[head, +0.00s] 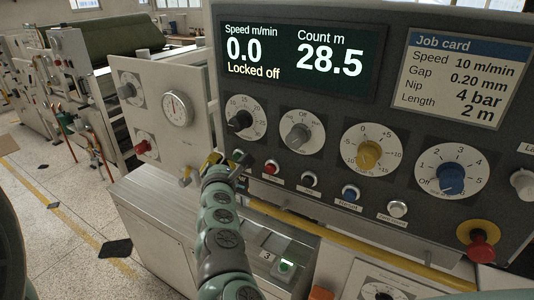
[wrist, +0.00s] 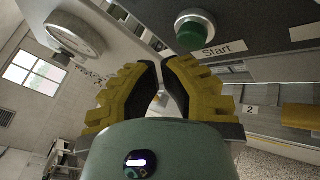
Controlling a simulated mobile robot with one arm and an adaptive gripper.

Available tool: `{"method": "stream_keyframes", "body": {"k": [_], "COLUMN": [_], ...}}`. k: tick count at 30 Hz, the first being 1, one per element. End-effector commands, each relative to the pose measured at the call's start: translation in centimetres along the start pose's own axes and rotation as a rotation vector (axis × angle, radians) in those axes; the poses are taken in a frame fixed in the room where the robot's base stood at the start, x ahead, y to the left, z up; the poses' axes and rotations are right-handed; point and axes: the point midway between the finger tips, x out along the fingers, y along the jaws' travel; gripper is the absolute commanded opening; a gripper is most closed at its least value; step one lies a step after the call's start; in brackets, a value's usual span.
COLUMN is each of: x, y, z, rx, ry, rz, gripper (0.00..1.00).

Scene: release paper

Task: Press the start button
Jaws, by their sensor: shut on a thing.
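The green start button (wrist: 194,33) sits on the panel's underside edge in the wrist view, above a white Start label (wrist: 224,49). My gripper (head: 227,158), with yellow and black fingers, is at the left end of the panel's button row in the head view and hides the start button there. In the wrist view the fingertips (wrist: 161,62) are brought close together, just below and left of the button; I cannot tell whether they touch it. What the fingers are shut on is not clear. The display (head: 300,55) reads speed 0.0, count 28.5 and Locked off.
Right of my gripper are a red button (head: 271,167), a blue Reset button (head: 349,193) and a white button (head: 397,208). Dials line the panel above. A red emergency stop (head: 481,240) is at far right. A yellow rail (head: 345,246) runs below. A gauge (head: 177,109) stands left.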

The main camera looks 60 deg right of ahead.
Motion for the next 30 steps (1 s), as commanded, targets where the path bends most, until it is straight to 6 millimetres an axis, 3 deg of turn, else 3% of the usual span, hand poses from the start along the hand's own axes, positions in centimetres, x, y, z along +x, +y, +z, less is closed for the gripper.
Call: {"method": "stream_keyframes", "body": {"k": [8,21,30], "x": [-0.2,-3.4,-4.0], "y": [-0.1,1.6,2.0], "z": [0.0,-1.7,-1.9], "rx": [0.000,-0.002,0.001], "ry": [-0.003,-0.002,-0.004], "rz": [-0.003,-0.002,-0.003], "gripper": [0.00,0.00,0.00]}}
